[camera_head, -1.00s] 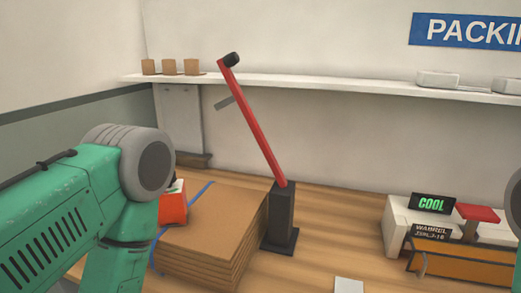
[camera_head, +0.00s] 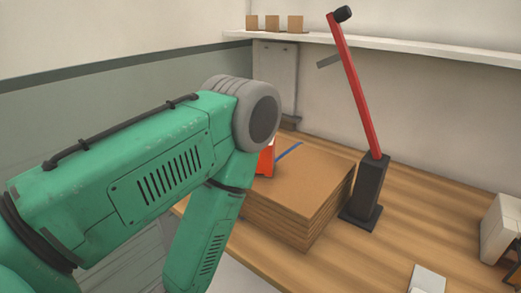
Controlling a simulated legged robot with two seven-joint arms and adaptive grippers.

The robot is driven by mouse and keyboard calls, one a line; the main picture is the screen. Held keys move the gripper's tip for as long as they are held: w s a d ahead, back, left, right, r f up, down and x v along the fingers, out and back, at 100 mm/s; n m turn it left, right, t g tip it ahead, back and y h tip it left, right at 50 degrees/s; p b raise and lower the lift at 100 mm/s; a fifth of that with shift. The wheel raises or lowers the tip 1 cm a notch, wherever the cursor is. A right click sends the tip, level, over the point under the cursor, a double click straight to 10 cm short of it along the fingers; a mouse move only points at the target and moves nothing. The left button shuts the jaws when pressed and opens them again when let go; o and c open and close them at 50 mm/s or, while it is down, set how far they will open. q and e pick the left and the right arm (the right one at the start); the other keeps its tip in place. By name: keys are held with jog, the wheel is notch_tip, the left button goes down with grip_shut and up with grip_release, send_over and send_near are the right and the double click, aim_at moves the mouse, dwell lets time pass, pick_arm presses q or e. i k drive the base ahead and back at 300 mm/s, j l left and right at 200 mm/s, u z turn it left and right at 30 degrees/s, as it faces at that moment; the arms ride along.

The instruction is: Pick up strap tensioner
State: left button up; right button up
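I cannot tell for sure which thing is the strap tensioner. A small orange-red object (camera_head: 267,160) stands by a stack of flat cardboard (camera_head: 320,185), mostly hidden behind my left arm. A blue strap (camera_head: 289,151) lies over the top of the stack beside it. A tall tilted red lever (camera_head: 356,92) with a black knob rises from a black base (camera_head: 367,190) right of the stack. My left arm fills the left and middle, its forearm pointing down out of the picture. Neither gripper shows.
A white machine (camera_head: 503,228) stands at the right edge and a small pale item (camera_head: 427,280) lies at the bottom. A wall shelf (camera_head: 420,45) with small brown boxes (camera_head: 273,23) runs along the back.

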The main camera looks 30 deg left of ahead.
aim_at(265, 166)
jog(key=k+j+u, duration=0.1)
jog(key=u, duration=0.35)
jog(key=k+j+u, duration=0.2)
jog(key=u, duration=0.2)
jog(key=i+j+z, duration=0.4)
jog(key=j, duration=0.2)
jog(key=i+j+z, duration=0.2)
jog(key=j+z, duration=0.2)
jog(key=j, duration=0.25)
jog(key=i+j+z, duration=0.2)
jog(key=j, duration=0.2)
